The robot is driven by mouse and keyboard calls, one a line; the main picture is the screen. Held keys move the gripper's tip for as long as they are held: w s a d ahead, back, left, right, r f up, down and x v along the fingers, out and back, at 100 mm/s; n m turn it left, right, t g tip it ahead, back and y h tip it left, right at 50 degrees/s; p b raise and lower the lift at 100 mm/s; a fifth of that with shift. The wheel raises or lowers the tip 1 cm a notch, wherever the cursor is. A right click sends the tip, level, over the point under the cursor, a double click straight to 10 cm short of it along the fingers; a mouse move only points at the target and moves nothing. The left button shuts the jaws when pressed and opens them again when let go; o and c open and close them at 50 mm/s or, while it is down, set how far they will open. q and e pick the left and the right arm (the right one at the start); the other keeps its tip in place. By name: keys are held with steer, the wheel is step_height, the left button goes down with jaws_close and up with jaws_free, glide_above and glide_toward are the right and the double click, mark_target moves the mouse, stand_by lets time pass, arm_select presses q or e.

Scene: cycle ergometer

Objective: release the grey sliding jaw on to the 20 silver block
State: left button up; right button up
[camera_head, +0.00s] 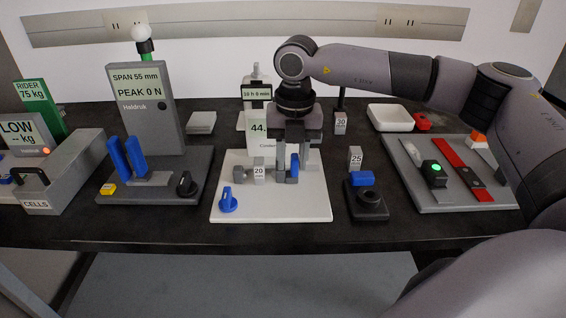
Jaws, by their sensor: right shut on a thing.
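The 20 silver block (259,171) stands upright on the white board (300,208) in the middle of the table. A grey fixed part (239,173) is just to its left. The grey sliding jaw (280,177) is just right of the block; a gap between them is too small to tell. A blue piece (295,166) shows at the jaw. My right gripper (293,170) points down from above, its fingers on either side of this spot, shut on the sliding jaw; the fingers partly hide the contact. My left gripper is not in view.
A blue knob (228,201) sits at the board's front left. A display reading 44 (259,130) stands behind. The 25 block (355,158) and a black holder (366,201) are to the right. The 30 block (340,123) is farther back. Dark table shows in front.

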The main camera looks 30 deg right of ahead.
mark_target(289, 174)
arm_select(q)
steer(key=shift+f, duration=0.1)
arm_select(e)
steer(key=shift+s+f, duration=0.25)
steer(key=shift+f, duration=0.6)
steer(key=shift+w+a, duration=0.1)
steer(key=o, duration=0.8)
steer(key=shift+w+a+g, duration=0.1)
steer(key=shift+a+g, duration=0.05)
steer(key=shift+g, duration=0.15)
arm_select(q)
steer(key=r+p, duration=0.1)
steer(key=p, duration=0.1)
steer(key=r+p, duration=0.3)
steer(key=p, duration=0.1)
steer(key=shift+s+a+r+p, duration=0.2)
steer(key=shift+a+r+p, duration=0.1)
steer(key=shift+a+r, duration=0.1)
arm_select(e)
steer(key=r, duration=0.9)
steer(key=shift+w+r, duration=0.15)
steer(key=shift+w, duration=0.05)
